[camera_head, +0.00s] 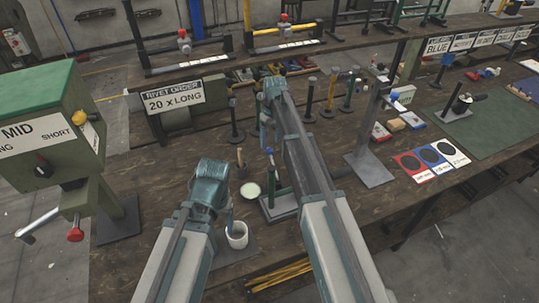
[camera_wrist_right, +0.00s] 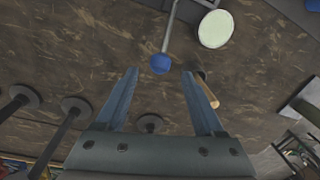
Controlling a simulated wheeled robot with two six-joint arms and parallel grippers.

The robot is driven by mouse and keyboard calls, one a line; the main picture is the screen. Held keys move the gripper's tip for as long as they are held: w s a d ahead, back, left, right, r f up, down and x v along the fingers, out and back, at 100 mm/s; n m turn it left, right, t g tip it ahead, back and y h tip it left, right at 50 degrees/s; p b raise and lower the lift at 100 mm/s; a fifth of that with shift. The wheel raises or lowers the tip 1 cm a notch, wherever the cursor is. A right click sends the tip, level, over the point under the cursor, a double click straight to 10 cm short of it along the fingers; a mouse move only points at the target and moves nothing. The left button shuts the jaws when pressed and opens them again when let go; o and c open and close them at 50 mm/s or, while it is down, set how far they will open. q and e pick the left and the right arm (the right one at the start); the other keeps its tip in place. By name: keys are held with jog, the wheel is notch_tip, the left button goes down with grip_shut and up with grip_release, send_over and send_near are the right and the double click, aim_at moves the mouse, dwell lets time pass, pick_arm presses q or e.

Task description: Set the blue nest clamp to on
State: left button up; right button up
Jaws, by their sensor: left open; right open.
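The blue nest clamp shows as a lever with a round blue knob (camera_wrist_right: 160,64) on a thin metal rod in the right wrist view. In the head view the blue knob (camera_head: 268,151) is small, beside a dark green post on a grey base (camera_head: 281,208). My right gripper (camera_wrist_right: 160,74) is open, with the knob in line between its fingertips; I cannot tell the depth gap. In the head view my right gripper (camera_head: 264,132) is above the bench near the knob. My left gripper (camera_head: 229,213) points down by a white cup; its fingers are mostly hidden.
The white cup (camera_head: 237,235) and a pale round dish (camera_head: 250,190) stand near the base. A wooden handle (camera_wrist_right: 208,94) lies near my right fingers. Several dark posts (camera_head: 308,100) stand behind. A green press (camera_head: 55,125) is at left, a grey stand (camera_head: 368,167) at right.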

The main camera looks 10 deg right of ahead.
notch_tip(320, 180, down, 4)
jog(key=b, duration=0.3)
jog(key=shift+a+f, duration=0.15)
jog(key=shift+f, duration=0.1)
jog(key=shift+s, duration=0.1)
grip_shut()
dwell(1.1)
